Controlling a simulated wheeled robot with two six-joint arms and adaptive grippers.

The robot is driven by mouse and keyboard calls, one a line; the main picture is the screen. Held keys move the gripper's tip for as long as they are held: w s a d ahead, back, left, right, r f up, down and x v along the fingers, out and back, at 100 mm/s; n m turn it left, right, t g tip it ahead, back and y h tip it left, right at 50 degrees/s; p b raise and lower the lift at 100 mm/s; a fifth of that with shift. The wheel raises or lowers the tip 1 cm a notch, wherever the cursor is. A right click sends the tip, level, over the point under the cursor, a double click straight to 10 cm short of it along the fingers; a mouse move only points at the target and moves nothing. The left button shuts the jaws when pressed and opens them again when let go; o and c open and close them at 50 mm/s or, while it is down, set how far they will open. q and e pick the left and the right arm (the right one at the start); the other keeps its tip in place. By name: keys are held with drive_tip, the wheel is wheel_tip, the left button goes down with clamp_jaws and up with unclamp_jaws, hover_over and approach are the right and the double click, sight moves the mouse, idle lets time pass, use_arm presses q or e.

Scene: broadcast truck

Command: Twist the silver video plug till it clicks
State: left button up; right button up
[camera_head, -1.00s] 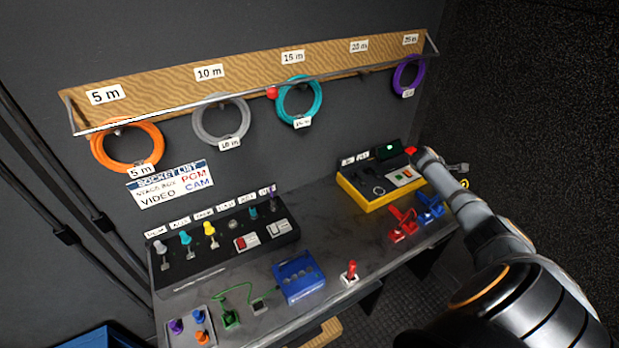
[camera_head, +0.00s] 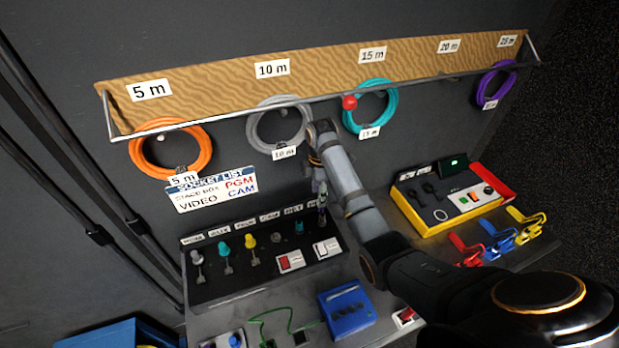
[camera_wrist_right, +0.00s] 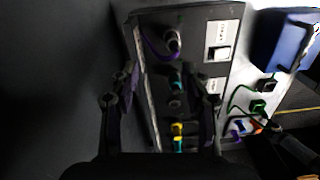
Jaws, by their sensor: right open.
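The black socket panel (camera_head: 262,268) stands on the bench against the wall. A silver-ringed plug with a purple lead (camera_wrist_right: 172,42) sits at one end of it in the right wrist view; its label is unreadable, so I cannot confirm it is the video plug. In the head view my arm mostly hides that end. A grey plug (camera_head: 196,258) stands upright at the panel's left end. My right gripper (camera_head: 321,198) is above the panel's right end. In the right wrist view the gripper (camera_wrist_right: 163,82) is open and empty, fingers apart over the panel. My left gripper is not in view.
Teal (camera_head: 224,249) and yellow (camera_head: 250,241) plugs stand along the panel. White rocker switches (camera_head: 291,261) are in front. A blue box (camera_head: 347,309) and a yellow case (camera_head: 450,207) share the bench.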

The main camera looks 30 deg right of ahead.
sight(322, 212)
drive_tip(key=s, duration=0.2)
drive_tip(key=shift+s+d+r, duration=0.15)
drive_tip(key=shift+s+d, duration=0.1)
drive_tip(key=shift+s, duration=0.15)
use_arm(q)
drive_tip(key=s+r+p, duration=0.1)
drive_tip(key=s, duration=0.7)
use_arm(e)
drive_tip(key=f, duration=0.5)
drive_tip(key=shift+a, duration=0.25)
drive_tip(key=f, duration=0.4)
drive_tip(key=shift+w+d+p, duration=0.15)
drive_tip(key=shift+w+p, duration=0.2)
drive_tip(key=shift+s+f, duration=0.1)
drive_tip(key=shift+f, duration=0.2)
drive_tip(key=shift+c, duration=2)
drive_tip(key=c, duration=0.5)
clamp_jaws()
drive_tip(key=shift+o, duration=1.1)
unclamp_jaws()
clamp_jaws()
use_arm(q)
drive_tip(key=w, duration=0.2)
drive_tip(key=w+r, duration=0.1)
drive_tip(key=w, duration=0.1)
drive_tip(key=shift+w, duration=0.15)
